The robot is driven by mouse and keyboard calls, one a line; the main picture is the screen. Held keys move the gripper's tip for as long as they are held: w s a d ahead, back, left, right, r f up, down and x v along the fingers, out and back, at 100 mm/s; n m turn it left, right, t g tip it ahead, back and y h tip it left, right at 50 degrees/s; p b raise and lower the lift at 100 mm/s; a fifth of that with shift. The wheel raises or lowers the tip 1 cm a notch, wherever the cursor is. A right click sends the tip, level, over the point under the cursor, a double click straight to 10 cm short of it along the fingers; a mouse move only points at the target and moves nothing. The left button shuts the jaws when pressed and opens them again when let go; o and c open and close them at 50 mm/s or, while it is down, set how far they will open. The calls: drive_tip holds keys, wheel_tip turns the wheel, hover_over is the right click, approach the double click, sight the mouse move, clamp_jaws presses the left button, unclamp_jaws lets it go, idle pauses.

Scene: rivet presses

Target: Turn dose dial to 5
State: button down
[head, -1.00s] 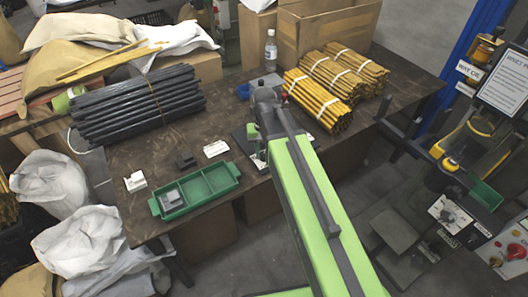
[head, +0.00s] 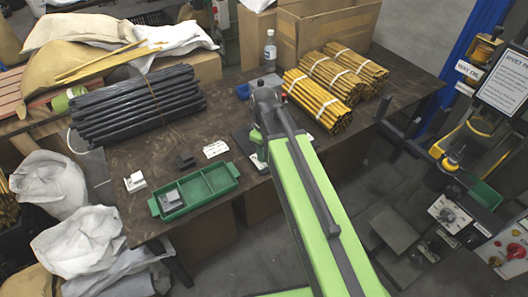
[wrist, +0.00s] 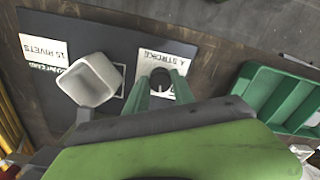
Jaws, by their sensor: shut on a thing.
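The dose dial (wrist: 161,77) is a small dark knob in front of a white card reading "A STROKE" (wrist: 172,60) in the wrist view. The card's lettering appears upside down. My gripper (wrist: 162,88) has its two green fingers on either side of the knob and is shut on it. The dial's numbers and pointer cannot be read. In the head view my green arm hides most of the dial and gripper.
A pale, open cup-like part (wrist: 92,80) stands close left of my gripper, by a "15 RIVETS" card (wrist: 60,50). A green tray (head: 195,190) lies to the right in the wrist view. Dark rods (head: 138,104) and yellow rods (head: 318,100) lie farther back.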

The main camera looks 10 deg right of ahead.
drive_tip(key=n, duration=0.6)
drive_tip(key=shift+n, duration=0.3)
idle(0.4)
drive_tip(key=c, duration=1.1)
unclamp_jaws()
drive_tip(key=shift+o, duration=0.2)
wheel_tip(320, 180, up, 17)
drive_tip(key=p, duration=1.7)
drive_tip(key=shift+r, duration=0.2)
